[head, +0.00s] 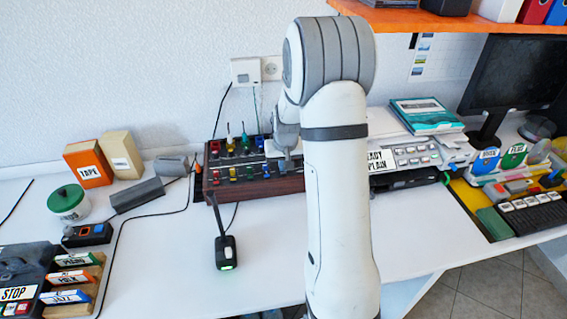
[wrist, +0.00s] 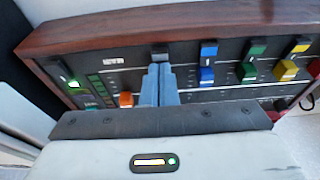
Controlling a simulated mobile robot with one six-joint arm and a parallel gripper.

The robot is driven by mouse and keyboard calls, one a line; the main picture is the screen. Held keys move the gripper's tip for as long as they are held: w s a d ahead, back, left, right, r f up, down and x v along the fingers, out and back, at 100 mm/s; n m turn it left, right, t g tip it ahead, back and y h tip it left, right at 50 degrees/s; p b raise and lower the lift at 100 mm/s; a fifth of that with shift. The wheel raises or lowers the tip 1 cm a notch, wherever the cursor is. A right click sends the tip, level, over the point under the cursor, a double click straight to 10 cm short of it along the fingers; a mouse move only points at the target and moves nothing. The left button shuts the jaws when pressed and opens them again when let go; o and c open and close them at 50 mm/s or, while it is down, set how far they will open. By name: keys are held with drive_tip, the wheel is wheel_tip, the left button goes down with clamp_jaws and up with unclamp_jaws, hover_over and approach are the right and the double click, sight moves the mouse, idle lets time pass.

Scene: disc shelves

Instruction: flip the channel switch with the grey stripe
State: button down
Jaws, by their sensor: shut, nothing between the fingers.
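The control panel (head: 250,185) is a dark box with wooden sides, on the white table in the head view. It fills the upper wrist view (wrist: 130,75). A dark grey piece (wrist: 160,51) sits at the panel's far row, left of the blue one, in the grey channel's column. My gripper (wrist: 161,70) is shut and empty, its blue-grey fingertips just below that piece. Whether they touch the panel or a switch I cannot tell. The lower part of the grey column is hidden behind the fingers. In the head view my arm covers this end of the panel.
Blue (wrist: 207,75), green (wrist: 246,72) and yellow (wrist: 286,70) switches stand to the right of my fingers. An orange piece (wrist: 126,99) and a green-lit switch (wrist: 74,84) are to the left. A black handset (head: 226,252) stands in front of the panel.

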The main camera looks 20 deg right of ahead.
drive_tip(key=shift+s+f, duration=0.3)
drive_tip(key=shift+f, duration=0.05)
drive_tip(key=shift+s+a+f+b, duration=0.2)
drive_tip(key=shift+s+b, duration=0.1)
drive_tip(key=shift+s, duration=0.5)
drive_tip(key=p+v, duration=0.1)
drive_tip(key=v, duration=0.1)
drive_tip(key=w+p+v, duration=0.1)
drive_tip(key=p+v, duration=0.1)
drive_tip(key=v, duration=0.1)
drive_tip(key=shift+r, duration=0.4)
drive_tip(key=s+v, duration=0.1)
drive_tip(key=v, duration=0.8)
drive_tip(key=shift+b, duration=0.4)
